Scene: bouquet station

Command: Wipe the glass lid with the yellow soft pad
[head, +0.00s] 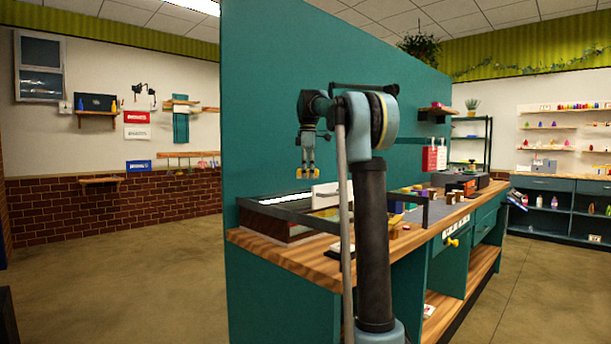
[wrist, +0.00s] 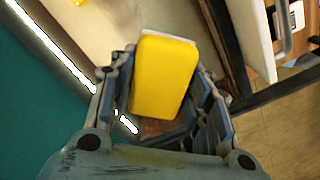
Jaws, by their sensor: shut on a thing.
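My gripper (head: 307,170) hangs fingers down over the far left end of the counter, shut on the yellow soft pad (head: 307,174). In the wrist view the yellow pad (wrist: 163,78) sits between the two finger sets, with a whitish edge at its far end. Below is a low dark-framed case (head: 285,214) on the counter, which looks like the one with the glass lid; the glass itself is hard to make out. The pad appears above the frame, apart from it in the head view. My arm hides part of the case's right side.
A white upright panel (head: 326,194) stands close right of the gripper; it also shows in the wrist view (wrist: 252,38). The teal wall (head: 260,120) rises close behind. Small blocks and boxes (head: 452,196) crowd the wooden counter further right. Open floor lies left.

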